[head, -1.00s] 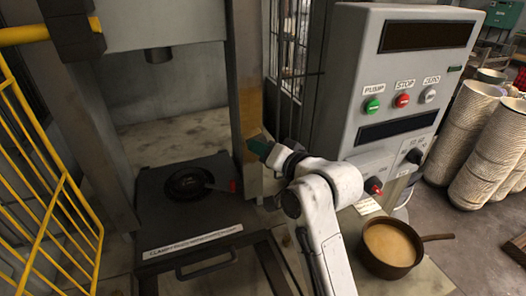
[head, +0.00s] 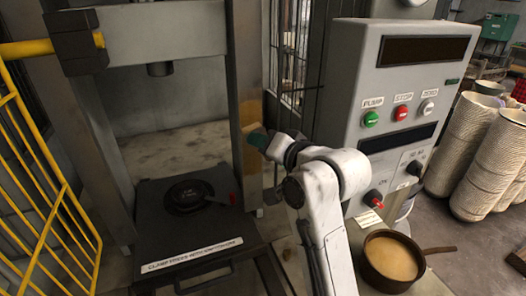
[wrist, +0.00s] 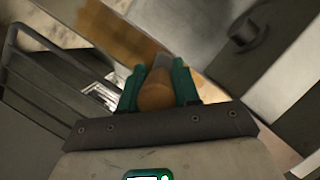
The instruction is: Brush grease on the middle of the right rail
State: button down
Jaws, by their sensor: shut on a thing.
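The right rail (head: 242,62) is a grey upright post of the press, with a yellow-brown coating (head: 250,108) on its middle stretch. My gripper (head: 260,138) is beside that stretch. In the wrist view my gripper's green fingers (wrist: 158,88) are shut on the brush's orange-brown handle (wrist: 157,94). The brush's grey collar points toward the rail's brown-coated face (wrist: 112,32). The bristle tip is hidden, so I cannot tell whether it touches the rail. A brown pan (head: 370,271) holding a tan substance stands at the lower right.
The control panel (head: 440,95), with its buttons and knobs, stands close to the right of my arm. A yellow guard (head: 50,200) is at the left. A dark round piece (head: 188,197) with a red-ended handle sits on the press bed.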

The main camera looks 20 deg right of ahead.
jog(key=shift+r, duration=4.95)
jog(key=s, duration=0.9)
jog(key=shift+f, duration=0.2)
jog(key=shift+w, duration=0.15)
jog(key=shift+w+a, duration=0.2)
jog(key=shift+w, duration=1.5)
jog(key=shift+w+a, duration=0.15)
jog(key=shift+w, duration=1.5)
jog(key=shift+w, duration=1)
